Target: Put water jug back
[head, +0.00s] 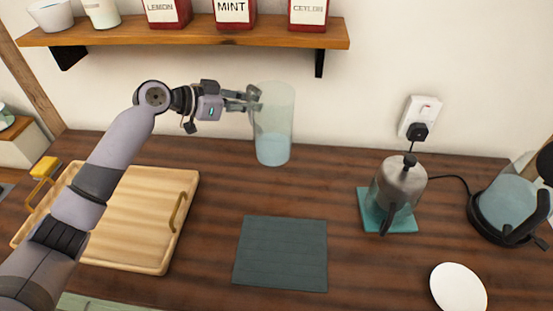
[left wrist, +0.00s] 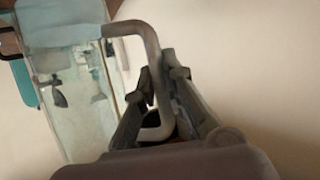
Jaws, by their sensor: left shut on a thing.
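The water jug (head: 273,130) is a tall clear vessel, partly filled with pale liquid. It is upright at the back of the dark wooden counter, close to the wall. My left gripper (head: 251,98) is shut on the jug's handle, at its left side. In the left wrist view the jug (left wrist: 65,85) fills the upper left, and its grey handle (left wrist: 150,75) runs between the fingers (left wrist: 160,115). I cannot tell whether the jug's base touches the counter. My right gripper is in neither view.
A dark slate mat (head: 281,254) lies bare in front of the jug. A wooden tray (head: 150,215) is at left. A press pot (head: 398,185) on a teal mat and a kettle (head: 508,205) stand at right, near a white disc (head: 458,288). A shelf (head: 200,36) with tins hangs above.

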